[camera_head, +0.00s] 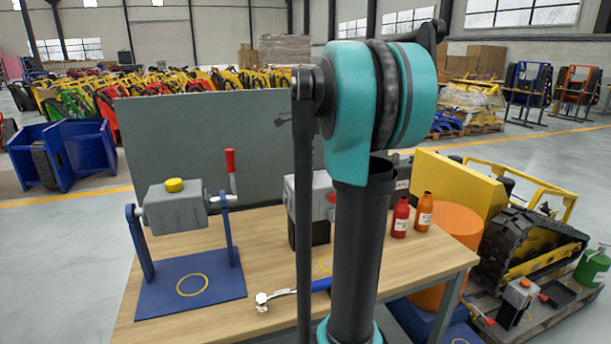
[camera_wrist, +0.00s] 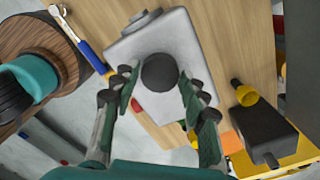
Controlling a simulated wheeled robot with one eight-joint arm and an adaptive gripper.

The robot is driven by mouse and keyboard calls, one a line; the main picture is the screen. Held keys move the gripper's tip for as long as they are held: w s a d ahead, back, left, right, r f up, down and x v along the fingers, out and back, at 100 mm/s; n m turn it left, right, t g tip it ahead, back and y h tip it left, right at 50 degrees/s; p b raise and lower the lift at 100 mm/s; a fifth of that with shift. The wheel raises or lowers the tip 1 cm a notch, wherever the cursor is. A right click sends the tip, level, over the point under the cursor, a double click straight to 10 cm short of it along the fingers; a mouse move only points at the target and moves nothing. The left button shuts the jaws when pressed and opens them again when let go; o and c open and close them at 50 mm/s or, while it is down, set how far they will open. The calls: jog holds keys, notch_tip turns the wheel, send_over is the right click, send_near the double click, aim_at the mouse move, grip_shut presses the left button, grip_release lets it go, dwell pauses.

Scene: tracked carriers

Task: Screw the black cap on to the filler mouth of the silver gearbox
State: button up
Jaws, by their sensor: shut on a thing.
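In the wrist view my gripper (camera_wrist: 158,88) is shut on the round black cap (camera_wrist: 160,72), one finger on each side. The cap is over the top of the silver gearbox (camera_wrist: 187,38). The filler mouth cannot be seen; the cap hides what is under it, and I cannot tell whether they touch. In the head view this silver gearbox (camera_head: 322,190) stands on the table on a black base, partly behind my arm. It has a small red part on it. My gripper and the cap are hidden there.
A ratchet with a blue handle (camera_head: 320,285) lies on the wooden table (camera_head: 270,232) in front. A grey gearbox with a yellow cap (camera_head: 178,208) hangs on a blue stand at left. Red (camera_head: 401,218) and orange (camera_head: 424,212) bottles stand at right. A grey panel (camera_head: 215,140) is behind.

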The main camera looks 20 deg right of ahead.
jog(key=shift+m, duration=0.6)
jog(key=m, duration=0.9)
jog(key=shift+m, duration=0.4)
jog(key=o, duration=0.9)
